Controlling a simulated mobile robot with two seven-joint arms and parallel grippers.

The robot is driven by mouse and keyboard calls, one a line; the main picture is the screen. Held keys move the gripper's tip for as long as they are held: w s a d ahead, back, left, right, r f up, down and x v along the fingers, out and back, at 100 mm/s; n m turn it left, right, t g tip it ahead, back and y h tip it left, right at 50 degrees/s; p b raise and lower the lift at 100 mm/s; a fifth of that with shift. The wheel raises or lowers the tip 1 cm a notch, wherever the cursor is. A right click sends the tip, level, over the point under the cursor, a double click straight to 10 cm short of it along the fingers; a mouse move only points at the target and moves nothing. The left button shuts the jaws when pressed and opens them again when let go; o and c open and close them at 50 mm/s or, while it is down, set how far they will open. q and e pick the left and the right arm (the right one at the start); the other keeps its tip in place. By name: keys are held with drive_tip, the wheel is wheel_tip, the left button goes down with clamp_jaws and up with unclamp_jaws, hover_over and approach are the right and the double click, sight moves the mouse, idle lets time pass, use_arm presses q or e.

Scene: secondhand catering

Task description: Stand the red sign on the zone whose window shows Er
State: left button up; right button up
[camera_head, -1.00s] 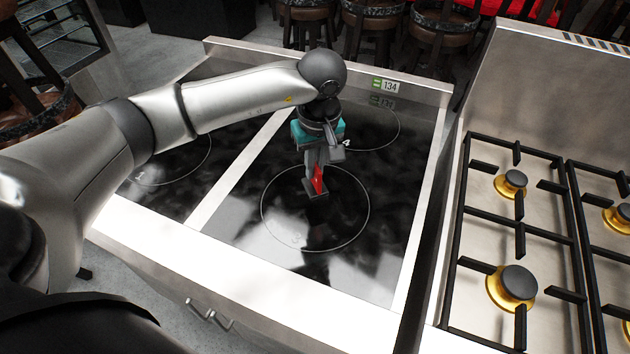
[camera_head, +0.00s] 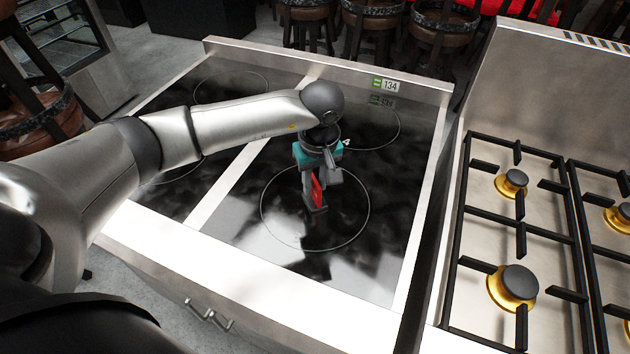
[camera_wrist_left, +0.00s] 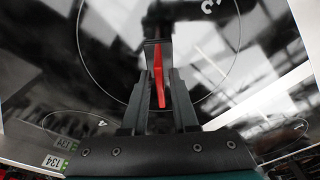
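The red sign (camera_head: 317,190) is in my left gripper (camera_head: 318,185), seen over the front right ring zone (camera_head: 264,222) of the black glass hob. Its dark foot (camera_head: 316,210) points down; I cannot tell whether it touches the glass. In the left wrist view the red sign (camera_wrist_left: 159,80) sits between the two fingers of my left gripper (camera_wrist_left: 160,78), which look closed on it. A display reading 134 (camera_head: 385,86) with a green mark is on the back rim. I see no window showing Er. My right gripper is out of view.
The back right ring zone (camera_head: 398,135) and back left ring zone (camera_head: 232,100) look empty. My left arm partly covers the front left zone. A steel strip (camera_head: 250,150) divides the hob. A gas range (camera_head: 515,225) with black grates stands to the right.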

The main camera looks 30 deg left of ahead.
use_arm(q)
drive_tip(key=shift+o, duration=0.6)
drive_tip(key=shift+r, duration=0.2)
wheel_tip(320, 180, up, 12)
drive_tip(key=s+d, duration=0.1)
